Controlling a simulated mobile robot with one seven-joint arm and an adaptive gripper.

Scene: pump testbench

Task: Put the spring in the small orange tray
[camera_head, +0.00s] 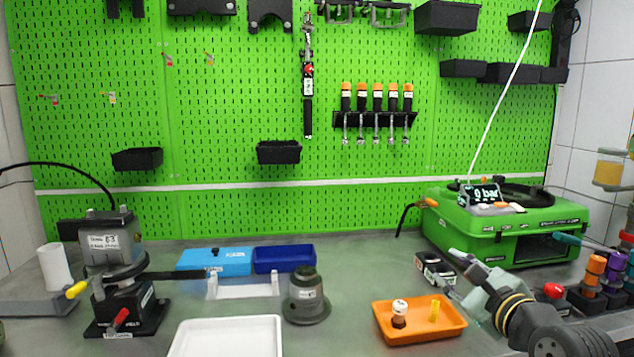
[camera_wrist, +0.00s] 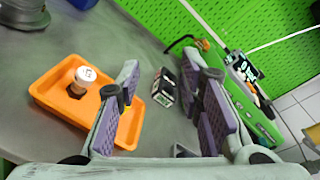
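The small orange tray (camera_head: 420,331) stands on the bench, right of centre; in the wrist view it shows at the left (camera_wrist: 60,104). A white-topped piece with a dark lower part (camera_head: 399,313) and a small yellow-orange upright piece (camera_head: 434,311) stand in it. In the wrist view the white-topped piece (camera_wrist: 83,80) shows, while the yellow-orange one appears hidden behind a finger. I cannot make out a spring for certain.
A black labelled block (camera_head: 435,268) lies just beyond my gripper. A green pump case (camera_head: 505,230) stands behind it. A dark round part (camera_head: 307,297), a white tray (camera_head: 226,338) and two blue trays (camera_head: 284,260) are to the left. Coloured-handled tools stand at the right.

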